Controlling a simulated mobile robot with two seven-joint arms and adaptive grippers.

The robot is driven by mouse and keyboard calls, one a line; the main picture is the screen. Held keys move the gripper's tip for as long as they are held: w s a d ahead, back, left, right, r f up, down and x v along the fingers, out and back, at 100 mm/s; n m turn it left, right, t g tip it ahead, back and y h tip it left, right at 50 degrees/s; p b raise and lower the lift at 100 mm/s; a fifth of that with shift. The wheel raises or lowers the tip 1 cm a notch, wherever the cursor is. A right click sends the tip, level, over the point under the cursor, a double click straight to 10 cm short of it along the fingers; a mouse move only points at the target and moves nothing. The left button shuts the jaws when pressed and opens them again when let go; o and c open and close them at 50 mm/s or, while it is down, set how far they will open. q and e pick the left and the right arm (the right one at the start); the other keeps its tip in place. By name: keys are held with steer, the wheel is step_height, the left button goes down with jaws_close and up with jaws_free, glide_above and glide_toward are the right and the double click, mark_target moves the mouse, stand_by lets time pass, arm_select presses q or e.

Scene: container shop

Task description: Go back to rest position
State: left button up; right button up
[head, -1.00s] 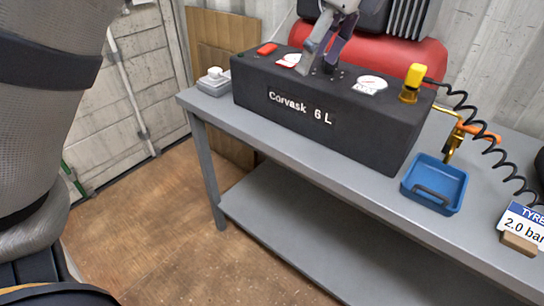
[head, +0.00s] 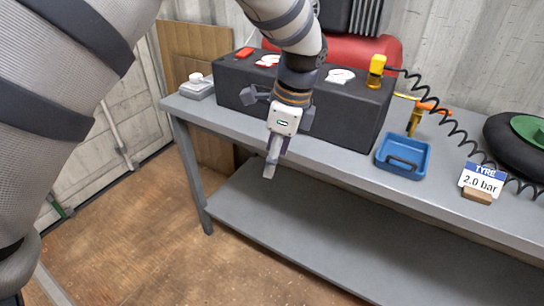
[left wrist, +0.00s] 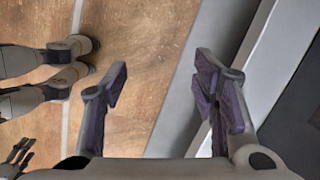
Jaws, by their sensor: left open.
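My left gripper (head: 272,150) hangs in front of the front edge of the grey workbench (head: 335,160), in front of the black box marked Corvask 6 L. In the left wrist view its two fingers (left wrist: 158,85) are spread apart with nothing between them. They show over the brown floor and the bench edge. The grey left arm fills the left side of the head view and arches over the top. Arm links and a dark pronged shape at the left of the left wrist view seem to be mine; whether the prongs are the right gripper's is unclear.
The black box (head: 345,118) stands on the bench, with a yellow fitting (head: 376,70) and coiled hose. A blue tray (head: 403,157), tyre sign (head: 482,181) and black tyre (head: 510,140) stand to its right. A lower shelf (head: 310,235) lies beneath. The floor (head: 140,230) at left is clear.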

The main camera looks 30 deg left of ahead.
arm_select(q)
steer(key=shift+f, duration=0.1)
stand_by(0.3)
steer(key=s+f+n+g+h, duration=0.1)
steer(key=s+f+n, duration=0.2)
steer(key=s+f, duration=0.55)
steer(key=s+f+n+h, duration=0.1)
steer(key=s+f+n, duration=0.35)
steer(key=f, duration=0.75)
steer(key=s+f+n, duration=0.2)
steer(key=s+n, duration=0.2)
steer(key=s, duration=0.8)
steer(key=s+f+n, duration=0.2)
steer(key=s+n, duration=0.2)
steer(key=s, duration=0.8)
steer(key=shift+s+a+g, duration=0.2)
steer(key=shift+a+g, duration=0.05)
steer(key=shift+g, duration=0.05)
